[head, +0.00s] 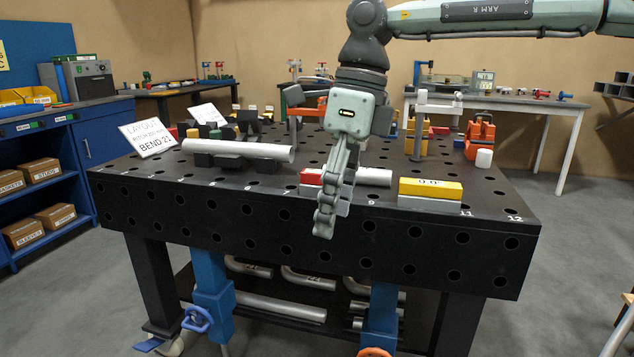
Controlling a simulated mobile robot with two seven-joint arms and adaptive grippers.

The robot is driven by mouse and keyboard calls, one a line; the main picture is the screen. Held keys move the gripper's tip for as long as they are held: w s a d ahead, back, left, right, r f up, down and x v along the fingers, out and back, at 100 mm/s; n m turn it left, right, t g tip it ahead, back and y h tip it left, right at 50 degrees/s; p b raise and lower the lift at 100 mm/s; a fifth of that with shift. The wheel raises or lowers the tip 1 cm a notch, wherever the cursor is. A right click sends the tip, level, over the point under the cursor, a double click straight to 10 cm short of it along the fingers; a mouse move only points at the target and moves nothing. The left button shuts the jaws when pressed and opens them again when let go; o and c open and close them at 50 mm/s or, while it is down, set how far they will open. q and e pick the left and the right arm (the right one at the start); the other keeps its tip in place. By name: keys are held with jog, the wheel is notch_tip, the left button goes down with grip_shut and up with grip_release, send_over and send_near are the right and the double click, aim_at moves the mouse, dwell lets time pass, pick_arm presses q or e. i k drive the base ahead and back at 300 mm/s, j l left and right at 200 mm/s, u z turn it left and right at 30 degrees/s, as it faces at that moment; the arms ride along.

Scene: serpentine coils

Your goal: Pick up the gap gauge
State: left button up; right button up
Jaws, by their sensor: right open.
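My right gripper (334,212) hangs from the arm at the top right, fingers pointing down over the front edge of the black table (480,212). It is open, seen nearly side-on, with nothing visible between its fingers. Behind it a small red block with a pale base (311,178) and a short silver tube (374,176) lie on the table, partly hidden by the fingers. A yellow block marked 0.0° on a grey base (430,188) stands to the right. I cannot tell for certain which piece is the gap gauge. My left gripper is out of view.
A long silver tube (237,150) rests on dark supports at the left of the table. A sign (147,138) reading BEND 21 stands at the left corner. A grey post (420,125), an orange device (479,138) and a white cylinder (484,158) stand at the back right.

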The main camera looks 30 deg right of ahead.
aim_at(310, 184)
jog(key=i+l, duration=0.75)
jog(key=i, duration=0.1)
